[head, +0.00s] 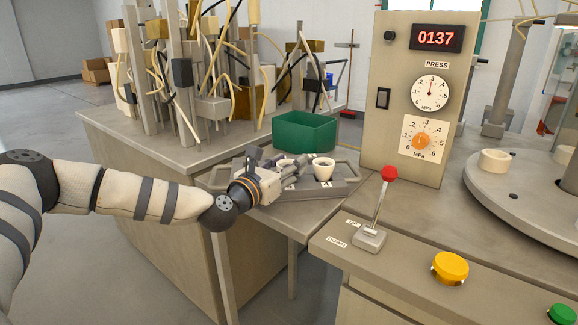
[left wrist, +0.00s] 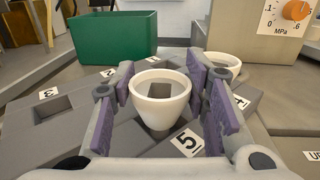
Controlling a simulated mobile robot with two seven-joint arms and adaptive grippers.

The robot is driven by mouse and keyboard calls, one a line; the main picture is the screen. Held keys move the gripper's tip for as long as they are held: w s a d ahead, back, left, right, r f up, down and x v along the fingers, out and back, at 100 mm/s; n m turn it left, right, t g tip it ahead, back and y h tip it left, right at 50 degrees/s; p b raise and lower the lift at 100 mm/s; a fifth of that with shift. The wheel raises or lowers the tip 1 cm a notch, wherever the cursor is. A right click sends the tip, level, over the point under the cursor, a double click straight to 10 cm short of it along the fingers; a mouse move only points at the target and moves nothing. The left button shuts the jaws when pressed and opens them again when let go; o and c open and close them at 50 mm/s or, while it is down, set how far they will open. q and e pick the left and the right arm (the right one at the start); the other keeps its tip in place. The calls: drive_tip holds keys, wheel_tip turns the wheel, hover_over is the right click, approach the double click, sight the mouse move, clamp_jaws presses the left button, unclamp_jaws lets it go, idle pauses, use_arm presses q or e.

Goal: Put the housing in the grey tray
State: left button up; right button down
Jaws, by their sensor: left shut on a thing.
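The grey tray (head: 342,189) is a low handled block with numbered square pockets, on the bench by the press; it fills the lower left wrist view (left wrist: 85,128). My left gripper (head: 286,168) is over it, its purple-padded fingers on either side of a white cup-shaped housing (left wrist: 160,105), shut on it. The housing is upright, close to label 5; I cannot tell whether its base touches the tray. In the head view this housing (head: 284,162) is partly hidden by the gripper. A second white housing (head: 323,167) stands to its right (left wrist: 224,62). My right gripper is not in view.
A green bin (head: 304,132) stands behind the tray. The press panel (head: 405,100) rises to the right. A red-knobbed lever (head: 389,174) and yellow button (head: 450,268) are in front. Another white ring-like part (head: 495,161) sits on the round table (head: 520,195).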

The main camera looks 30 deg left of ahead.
use_arm(q)
drive_tip(key=shift+f, duration=0.15)
drive_tip(key=o, duration=0.9)
drive_tip(key=shift+o, duration=0.2)
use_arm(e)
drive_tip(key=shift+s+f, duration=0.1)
use_arm(q)
drive_tip(key=shift+s+r, duration=0.1)
drive_tip(key=shift+r, duration=0.35)
drive_tip(key=s, duration=1.2)
drive_tip(key=shift+d+f+p, duration=0.2)
drive_tip(key=shift+p, duration=0.1)
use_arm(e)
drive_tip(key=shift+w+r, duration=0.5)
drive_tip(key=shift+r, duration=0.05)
use_arm(q)
drive_tip(key=shift+w, duration=0.1)
